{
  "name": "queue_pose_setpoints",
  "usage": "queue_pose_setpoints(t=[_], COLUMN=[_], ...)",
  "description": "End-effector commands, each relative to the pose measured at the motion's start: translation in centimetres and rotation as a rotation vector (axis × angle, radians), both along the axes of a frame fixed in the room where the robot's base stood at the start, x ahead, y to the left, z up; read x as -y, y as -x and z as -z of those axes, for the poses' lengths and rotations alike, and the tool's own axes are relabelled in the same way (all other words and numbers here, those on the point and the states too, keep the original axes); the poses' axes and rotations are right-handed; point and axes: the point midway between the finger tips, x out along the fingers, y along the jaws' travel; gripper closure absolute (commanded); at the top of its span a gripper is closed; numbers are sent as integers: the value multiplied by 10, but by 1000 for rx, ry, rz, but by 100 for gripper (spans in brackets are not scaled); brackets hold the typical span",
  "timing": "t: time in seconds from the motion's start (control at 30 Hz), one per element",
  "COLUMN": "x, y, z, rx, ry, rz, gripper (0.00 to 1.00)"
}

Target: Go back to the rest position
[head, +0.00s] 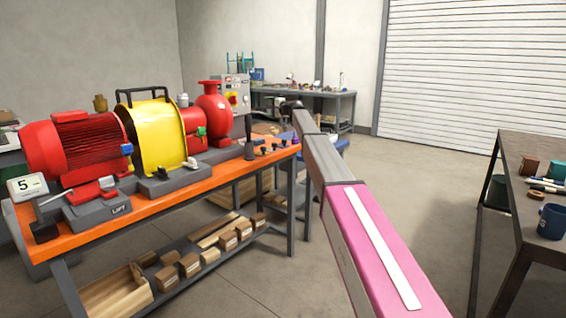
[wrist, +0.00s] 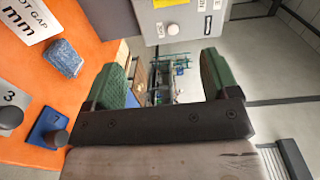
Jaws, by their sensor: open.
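My gripper (wrist: 160,88) shows in the wrist view with its two green fingers spread wide and nothing between them. In the head view my pink and grey arm reaches forward from the lower right, past the right end of the orange bench (head: 185,207). The gripper end there is small and dark near the far end of the arm, and its fingers cannot be made out. On the bench stand a red motor (head: 75,148), a yellow guard (head: 155,135) with a black handle, and a red pump (head: 214,115).
In the wrist view the orange bench top holds a blue block (wrist: 62,58) and a blue plate with a knob (wrist: 47,128); a grey control box (wrist: 175,22) is close above the fingers. A dark table (head: 540,190) with a mug stands right. Open floor lies between.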

Motion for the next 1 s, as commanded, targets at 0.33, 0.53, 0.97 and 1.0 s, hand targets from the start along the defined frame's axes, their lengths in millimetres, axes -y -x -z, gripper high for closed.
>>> queue_pose_setpoints(t=[0.33,0.53,0.97,1.0], x=[11,21,70,75], y=[28,57,181,194], z=[45,89,245,259], rx=[-11,-25,-100,-109], ry=[86,173,513,547], rz=[-6,-16,-79,-87], gripper=[19,19,19,19])
